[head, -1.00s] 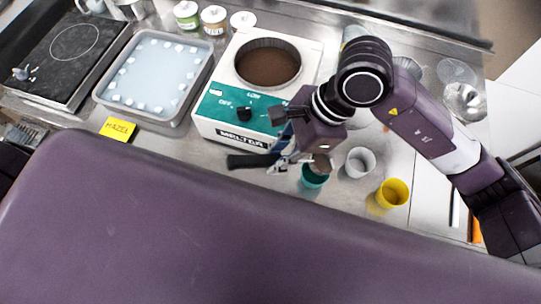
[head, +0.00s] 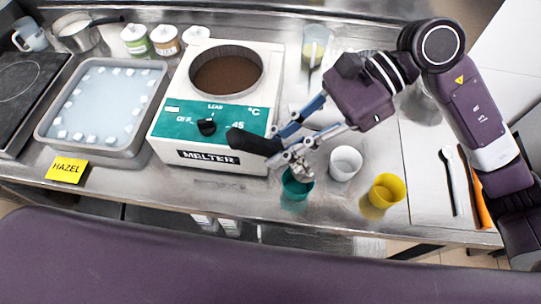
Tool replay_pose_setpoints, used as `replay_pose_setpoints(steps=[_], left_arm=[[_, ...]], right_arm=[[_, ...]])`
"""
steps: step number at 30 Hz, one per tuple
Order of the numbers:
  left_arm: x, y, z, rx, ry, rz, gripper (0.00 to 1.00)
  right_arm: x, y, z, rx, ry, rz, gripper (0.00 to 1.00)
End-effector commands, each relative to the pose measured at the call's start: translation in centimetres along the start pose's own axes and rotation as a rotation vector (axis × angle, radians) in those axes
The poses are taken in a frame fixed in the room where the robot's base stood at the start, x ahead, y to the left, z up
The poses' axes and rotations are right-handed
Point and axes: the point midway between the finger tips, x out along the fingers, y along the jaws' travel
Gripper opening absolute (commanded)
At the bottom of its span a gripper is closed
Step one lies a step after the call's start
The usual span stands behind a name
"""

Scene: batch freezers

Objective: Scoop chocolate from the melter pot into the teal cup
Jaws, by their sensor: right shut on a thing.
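The melter (head: 208,143) is a white box with a teal front panel, and its round pot holds brown chocolate (head: 226,77). The teal cup (head: 297,189) stands on the counter just right of the melter's front corner. My right gripper (head: 282,147) is shut on a ladle, whose black handle (head: 253,142) sticks out to the left in front of the melter. The ladle's metal end (head: 301,172) is right over the teal cup's mouth and seems tilted. I cannot tell whether chocolate is in it or in the cup. My left gripper is not in view.
A white cup (head: 345,163) and a yellow cup (head: 386,191) stand close right of the teal cup. A tray of pale liquid (head: 150,143) and a yellow HAZEL note (head: 66,171) are on the left. Jars (head: 165,41) stand behind. The counter's front edge is near the cups.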

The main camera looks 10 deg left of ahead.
Motion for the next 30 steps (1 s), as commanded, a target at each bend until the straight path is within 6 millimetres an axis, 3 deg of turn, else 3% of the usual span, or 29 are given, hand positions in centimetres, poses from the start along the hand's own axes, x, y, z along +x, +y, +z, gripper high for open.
replay_pose_setpoints(steps=[1, 15, 30], left_arm=[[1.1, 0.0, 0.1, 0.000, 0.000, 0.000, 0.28], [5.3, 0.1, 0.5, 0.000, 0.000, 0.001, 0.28], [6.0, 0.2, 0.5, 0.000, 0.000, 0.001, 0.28]], right_arm=[[0.0, -0.1, -0.6, 0.002, -0.021, -0.002, 0.00], [-2.3, 0.0, -1.0, 0.001, -0.209, -0.002, 0.00], [-3.2, 0.0, -0.8, -0.001, -0.260, -0.001, 0.00]])
